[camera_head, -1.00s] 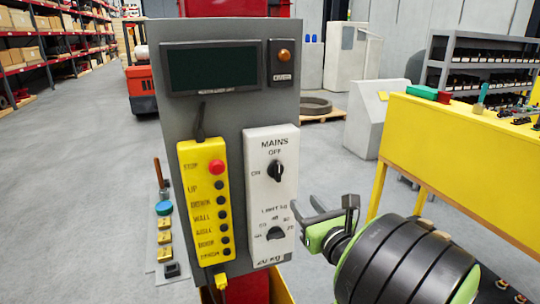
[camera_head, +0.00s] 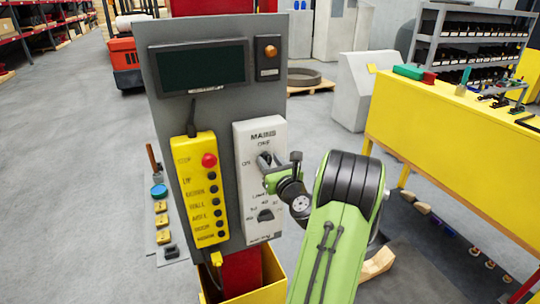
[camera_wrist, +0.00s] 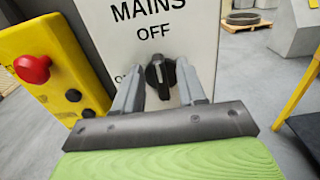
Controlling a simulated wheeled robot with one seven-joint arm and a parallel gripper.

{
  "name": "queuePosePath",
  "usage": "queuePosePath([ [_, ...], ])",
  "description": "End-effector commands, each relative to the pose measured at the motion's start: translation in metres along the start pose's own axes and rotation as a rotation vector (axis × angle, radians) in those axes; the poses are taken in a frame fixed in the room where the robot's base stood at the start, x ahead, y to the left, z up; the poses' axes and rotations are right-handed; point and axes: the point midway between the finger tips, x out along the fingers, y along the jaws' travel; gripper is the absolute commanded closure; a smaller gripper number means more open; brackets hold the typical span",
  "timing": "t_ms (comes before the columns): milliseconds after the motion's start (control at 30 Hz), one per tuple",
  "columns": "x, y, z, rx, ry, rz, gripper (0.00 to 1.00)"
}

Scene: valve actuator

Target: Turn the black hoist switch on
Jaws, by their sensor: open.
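The black hoist switch (camera_wrist: 161,74) is a rotary knob on the white MAINS panel (camera_head: 249,139). In the wrist view its grip stands roughly upright, below the word OFF. The ON mark at its left is partly hidden by a finger. My gripper (camera_wrist: 160,68) is open, with one finger on each side of the knob. Whether the fingers touch it I cannot tell.
A second black knob (camera_head: 265,215) sits lower on the white panel. A yellow button pendant (camera_head: 202,190) with a red stop button (camera_head: 209,160) hangs just left. A dark display (camera_head: 202,67) is above. A yellow table (camera_head: 450,130) stands right.

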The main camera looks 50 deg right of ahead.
Motion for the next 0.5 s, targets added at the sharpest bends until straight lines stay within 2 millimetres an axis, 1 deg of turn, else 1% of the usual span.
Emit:
queuePosePath([
  [100,0.0054,0.0004,0.0006,0.001,-0.001,0.001,0.6],
  [267,0.0053,0.0001,-0.0009,0.001,0.0,0.0,0.6],
  [300,0.0052,0.0001,-0.0009,0.001,0.0,0.0,0.61],
  [467,0.005,0.0001,-0.0011,0.0,0.0,0.0,0.86],
  [500,0.0049,0.0001,-0.001,0.0,0.0,0.0,0.92],
])
